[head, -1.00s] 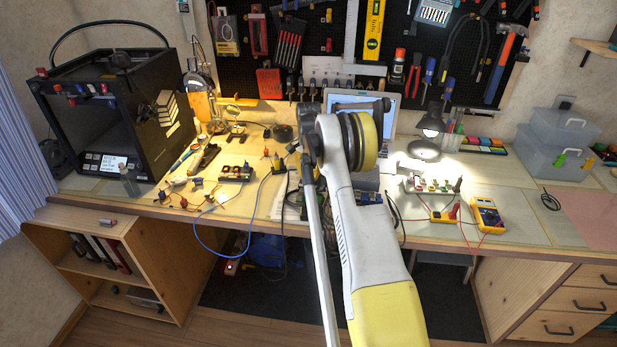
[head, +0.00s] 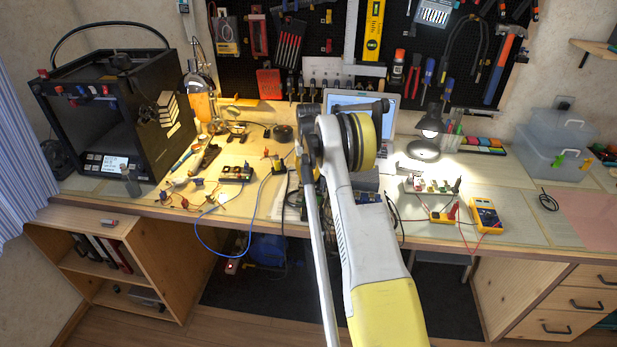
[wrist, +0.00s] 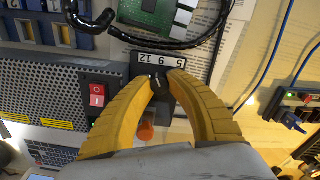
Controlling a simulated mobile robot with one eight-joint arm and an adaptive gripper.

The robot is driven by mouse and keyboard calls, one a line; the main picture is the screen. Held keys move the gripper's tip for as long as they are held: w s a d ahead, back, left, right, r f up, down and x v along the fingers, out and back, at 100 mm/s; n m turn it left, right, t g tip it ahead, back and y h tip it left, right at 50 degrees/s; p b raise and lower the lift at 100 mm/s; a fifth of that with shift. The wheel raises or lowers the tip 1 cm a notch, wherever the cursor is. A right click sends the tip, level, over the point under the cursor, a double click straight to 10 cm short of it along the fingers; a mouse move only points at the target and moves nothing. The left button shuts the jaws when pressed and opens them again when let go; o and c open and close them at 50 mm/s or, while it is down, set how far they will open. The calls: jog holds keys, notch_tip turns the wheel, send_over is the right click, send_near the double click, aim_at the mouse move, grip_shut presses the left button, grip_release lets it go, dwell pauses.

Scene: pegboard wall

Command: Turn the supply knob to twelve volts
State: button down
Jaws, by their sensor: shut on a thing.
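In the wrist view, the two yellow fingers of my gripper (wrist: 159,80) are closed around a small black supply knob (wrist: 158,82). A label with the figures 5, 9 and 12 (wrist: 158,60) sits just beside the fingertips, upside down in this view. The knob's pointer is mostly hidden between the fingertips, so I cannot tell which figure it points to. The power supply (wrist: 50,85) has a grey perforated face and a red rocker switch (wrist: 97,95) left of the knob. In the head view my arm hides the gripper and the knob.
An orange part (wrist: 146,131) shows between the fingers. A black cable (wrist: 130,36) loops close to the fingertips, beside a green circuit board (wrist: 157,12). In the head view, a yellow multimeter (head: 486,215) and a desk lamp (head: 428,140) stand right of my arm.

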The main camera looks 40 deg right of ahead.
aim_at(309, 176)
jog(key=shift+n, duration=1)
jog(key=c, duration=1.5)
grip_release()
notch_tip(309, 176, up, 12)
